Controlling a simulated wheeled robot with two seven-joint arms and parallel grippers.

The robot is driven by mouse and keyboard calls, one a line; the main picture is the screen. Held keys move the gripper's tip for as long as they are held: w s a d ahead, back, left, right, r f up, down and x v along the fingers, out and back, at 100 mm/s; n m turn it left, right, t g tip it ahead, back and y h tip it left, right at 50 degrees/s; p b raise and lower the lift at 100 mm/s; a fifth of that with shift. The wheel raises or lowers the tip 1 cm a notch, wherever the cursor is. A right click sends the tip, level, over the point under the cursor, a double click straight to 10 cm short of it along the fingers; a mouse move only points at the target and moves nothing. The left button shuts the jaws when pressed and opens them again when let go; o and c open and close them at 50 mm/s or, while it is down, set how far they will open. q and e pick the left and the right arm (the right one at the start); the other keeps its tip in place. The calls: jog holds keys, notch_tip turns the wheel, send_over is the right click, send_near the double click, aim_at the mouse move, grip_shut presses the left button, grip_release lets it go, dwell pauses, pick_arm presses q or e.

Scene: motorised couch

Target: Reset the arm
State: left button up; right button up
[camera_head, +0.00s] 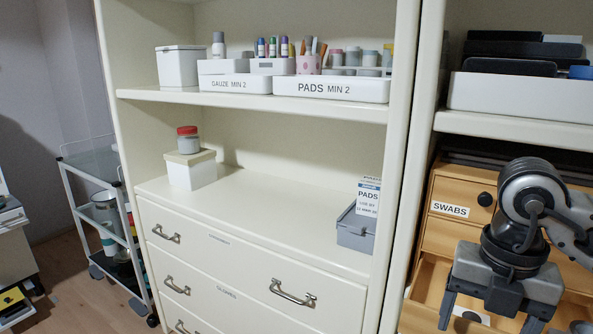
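My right arm comes in from the right edge. Its dark grey gripper (490,316) points down in front of the wooden drawer unit (455,240), with its two fingers spread apart. I see nothing held between the fingers. A drawer below the SWABS label (450,209) appears pulled out, and the gripper hangs over it and hides part of it. My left gripper is not in view.
A cream cabinet (245,228) with drawers and metal handles fills the middle. Its counter holds a red-lidded jar (188,140) on a white box (191,171) and a grey PADS bin (355,232). A wheeled cart (97,165) stands left. The counter's middle is clear.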

jog(key=s+a, duration=0.6)
jog(key=s, duration=0.3)
jog(key=w+f+n+p, duration=0.1)
jog(key=w+n+p, duration=0.2)
jog(key=n, duration=2.4)
jog(key=w, duration=0.3)
jog(key=shift+w+a+f, duration=0.1)
jog(key=shift+a, duration=0.1)
